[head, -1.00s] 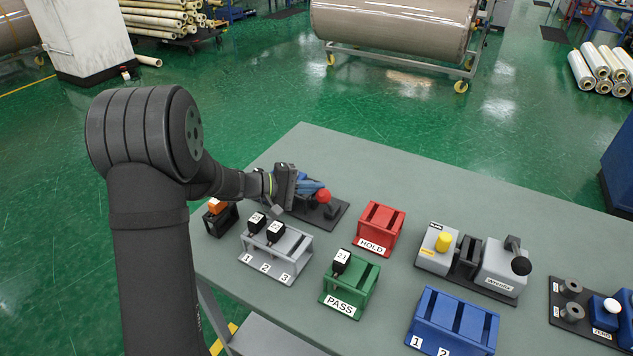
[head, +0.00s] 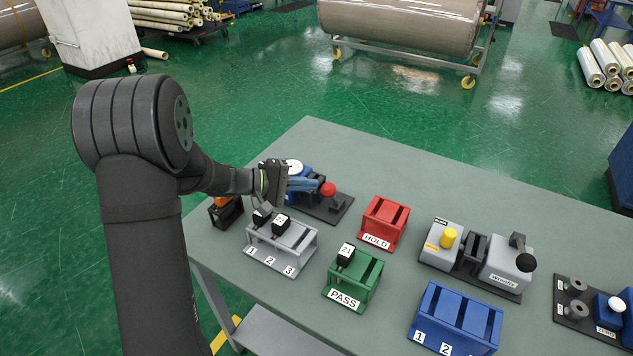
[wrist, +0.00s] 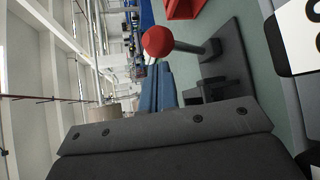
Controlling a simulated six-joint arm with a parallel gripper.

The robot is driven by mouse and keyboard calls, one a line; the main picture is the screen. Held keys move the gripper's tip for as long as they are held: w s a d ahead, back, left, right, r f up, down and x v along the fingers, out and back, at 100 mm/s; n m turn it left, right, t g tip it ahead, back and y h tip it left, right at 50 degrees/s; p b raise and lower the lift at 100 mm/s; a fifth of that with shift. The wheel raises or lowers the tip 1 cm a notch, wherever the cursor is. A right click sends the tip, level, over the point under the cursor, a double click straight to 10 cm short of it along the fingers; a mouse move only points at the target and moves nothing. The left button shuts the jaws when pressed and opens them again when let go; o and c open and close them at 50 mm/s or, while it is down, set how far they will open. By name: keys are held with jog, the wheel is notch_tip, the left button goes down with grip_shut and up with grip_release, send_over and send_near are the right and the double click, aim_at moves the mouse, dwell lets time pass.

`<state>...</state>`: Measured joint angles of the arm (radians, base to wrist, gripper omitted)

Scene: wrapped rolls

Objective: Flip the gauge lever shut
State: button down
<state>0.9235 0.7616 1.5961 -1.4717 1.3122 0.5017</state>
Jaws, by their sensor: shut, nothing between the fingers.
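The gauge (head: 305,171) has a blue body and a white dial and sits on a dark base plate (head: 337,215) at the table's far left. Its lever ends in a red ball (head: 327,189), which also shows in the wrist view (wrist: 158,40). There the rod (wrist: 190,47) stands up from the dark base, with the ball at its raised end. My gripper (head: 316,185) is shut and empty, its blue fingers just left of the ball. In the wrist view the fingers (wrist: 160,88) lie beside the ball and rod. Whether they touch is unclear, and my gripper partly hides the gauge.
A grey rack (head: 283,245) with black labelled blocks stands in front of my gripper. A green PASS rack (head: 353,280), a red HOLD rack (head: 382,220) and a blue rack (head: 456,318) stand to the right. The table (head: 390,175) behind the red rack is clear.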

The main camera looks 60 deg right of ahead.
jog(key=v, duration=1.4)
jog(key=shift+w+r, duration=0.2)
jog(key=shift+r, duration=0.15)
jog(key=shift+d, duration=0.15)
jog(key=s+d+f, duration=0.2)
jog(key=s+d, duration=0.4)
jog(key=d, duration=0.4)
jog(key=s+d+f, duration=0.2)
jog(key=s+d, duration=0.4)
jog(key=d, duration=0.4)
jog(key=shift+d, duration=0.35)
jog(key=shift+s, duration=0.1)
